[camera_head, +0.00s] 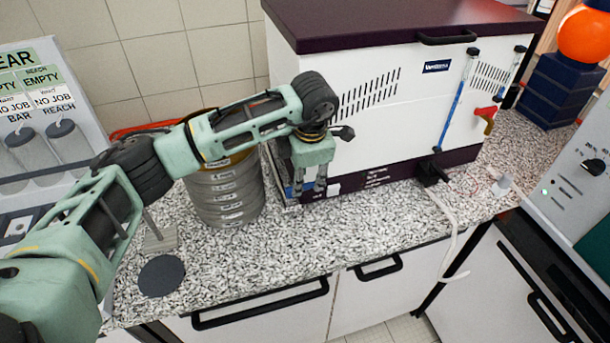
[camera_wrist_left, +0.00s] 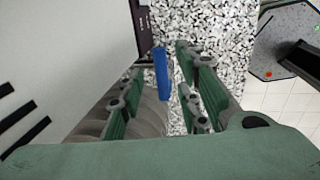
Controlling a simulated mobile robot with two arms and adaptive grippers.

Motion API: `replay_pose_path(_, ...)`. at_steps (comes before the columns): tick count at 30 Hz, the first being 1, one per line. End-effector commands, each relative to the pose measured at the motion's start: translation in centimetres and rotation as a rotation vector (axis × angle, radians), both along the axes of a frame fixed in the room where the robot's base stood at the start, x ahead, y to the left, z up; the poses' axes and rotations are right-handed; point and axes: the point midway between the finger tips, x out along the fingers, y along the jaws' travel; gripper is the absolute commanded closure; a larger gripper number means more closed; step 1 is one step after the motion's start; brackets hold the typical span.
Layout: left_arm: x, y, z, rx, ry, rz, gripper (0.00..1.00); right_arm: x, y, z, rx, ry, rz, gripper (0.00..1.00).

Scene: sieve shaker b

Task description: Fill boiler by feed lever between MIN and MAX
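The boiler (camera_head: 400,95) is a white cabinet with a dark purple lid on the counter. A slanted sight tube (camera_head: 454,108) on its front shows blue over much of its length; MIN and MAX marks are too small to read. A blue bar (camera_wrist_left: 162,73), perhaps the feed lever, stands by the boiler's lower left corner. My left gripper (camera_head: 309,187) points down there. In the left wrist view its fingers (camera_wrist_left: 160,98) are apart, with the blue bar showing between them; I cannot tell whether they touch it. My right gripper is not in view.
A stack of grey sieves (camera_head: 226,195) stands left of the boiler, close to my left arm. A red lever (camera_head: 486,112) is on the boiler's right front. A dark disc (camera_head: 161,275) lies on the counter (camera_head: 300,240). The counter's front middle is clear.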

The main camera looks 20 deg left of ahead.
Motion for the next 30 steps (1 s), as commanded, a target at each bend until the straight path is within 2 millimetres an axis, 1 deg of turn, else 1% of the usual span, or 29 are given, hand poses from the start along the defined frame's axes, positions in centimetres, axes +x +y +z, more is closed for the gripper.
replay_pose_path(1, 0.1, 0.1, -0.5, 0.0, 0.003, 0.001, 0.68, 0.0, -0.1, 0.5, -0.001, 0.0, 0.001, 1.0)
replay_pose_path(6, 0.3, 0.2, -1.8, 0.0, 0.001, -0.001, 0.68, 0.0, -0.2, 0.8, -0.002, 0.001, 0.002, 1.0)
replay_pose_path(14, 0.3, 0.2, -2.0, -0.001, 0.0, -0.001, 0.68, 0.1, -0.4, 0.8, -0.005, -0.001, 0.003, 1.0)
replay_pose_path(25, 0.3, 0.1, -2.0, -0.002, 0.0, -0.001, 1.0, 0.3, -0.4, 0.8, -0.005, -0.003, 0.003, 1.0)
replay_pose_path(30, 0.3, 0.2, -2.0, -0.001, -0.001, -0.001, 1.0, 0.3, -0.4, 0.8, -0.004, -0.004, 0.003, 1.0)
